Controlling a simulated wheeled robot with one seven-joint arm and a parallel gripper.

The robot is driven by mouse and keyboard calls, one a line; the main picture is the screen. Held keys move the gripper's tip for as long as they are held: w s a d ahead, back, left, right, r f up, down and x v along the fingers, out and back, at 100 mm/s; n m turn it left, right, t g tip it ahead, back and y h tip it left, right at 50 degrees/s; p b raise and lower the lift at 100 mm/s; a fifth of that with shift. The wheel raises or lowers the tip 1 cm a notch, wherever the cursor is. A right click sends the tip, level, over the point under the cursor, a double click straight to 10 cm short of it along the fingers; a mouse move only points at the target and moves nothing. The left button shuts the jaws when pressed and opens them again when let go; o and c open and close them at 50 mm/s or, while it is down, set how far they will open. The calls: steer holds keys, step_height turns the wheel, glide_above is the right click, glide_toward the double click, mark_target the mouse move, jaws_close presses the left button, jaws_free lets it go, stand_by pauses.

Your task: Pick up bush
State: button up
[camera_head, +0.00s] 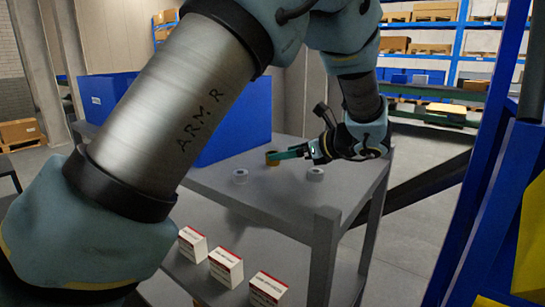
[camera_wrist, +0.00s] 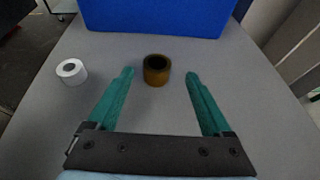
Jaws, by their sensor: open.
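A brass-coloured bush (camera_wrist: 157,70), a short hollow cylinder, stands upright on the grey table (camera_wrist: 240,80). In the wrist view it sits just ahead of and between the green fingertips of my gripper (camera_wrist: 160,75), which is open and empty. The bush is nearer the left finger, with a small gap visible. A white ring-shaped part (camera_wrist: 71,71) stands to the left of the left finger.
A large blue bin (camera_head: 232,125) stands behind the bush. White-red boxes (camera_head: 226,266) lie on the lower shelf. A blue upright (camera_head: 490,160) is at the right. The tabletop right of the fingers is clear.

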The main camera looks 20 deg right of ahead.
mark_target(273, 152)
steer(key=p+x, duration=0.2)
steer(key=x, duration=0.2)
steer(key=shift+a, duration=0.25)
steer(key=shift+w+a+f, duration=0.15)
steer(key=shift+w+f, duration=0.2)
steer(key=shift+w, duration=0.1)
jaws_close()
